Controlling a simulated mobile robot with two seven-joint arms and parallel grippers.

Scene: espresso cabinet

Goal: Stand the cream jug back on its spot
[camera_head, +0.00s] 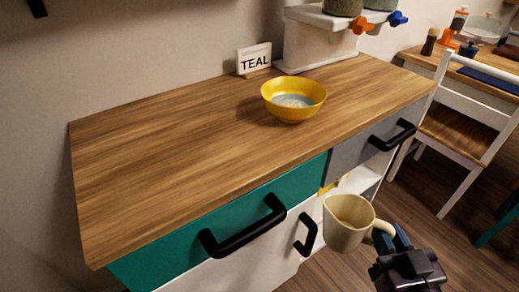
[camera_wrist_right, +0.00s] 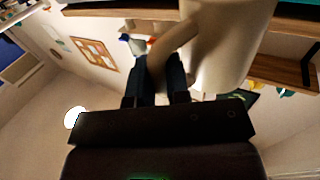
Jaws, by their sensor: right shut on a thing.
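The cream jug (camera_head: 347,226) hangs in front of the cabinet, at the lower right of the head view, roughly upright with its open top showing. My right gripper (camera_head: 391,240) is shut on the jug's handle, to the right of its body. In the right wrist view the jug's pale body (camera_wrist_right: 228,50) fills the top right, and the handle runs between the fingers of my right gripper (camera_wrist_right: 160,72). The jug is clear of the wooden cabinet top (camera_head: 165,160). My left gripper is not in view.
Drawers with black handles, one teal (camera_head: 180,250) and one grey (camera_head: 350,155), face me. The left of the top is clear. A white chair (camera_head: 460,125) stands at right.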

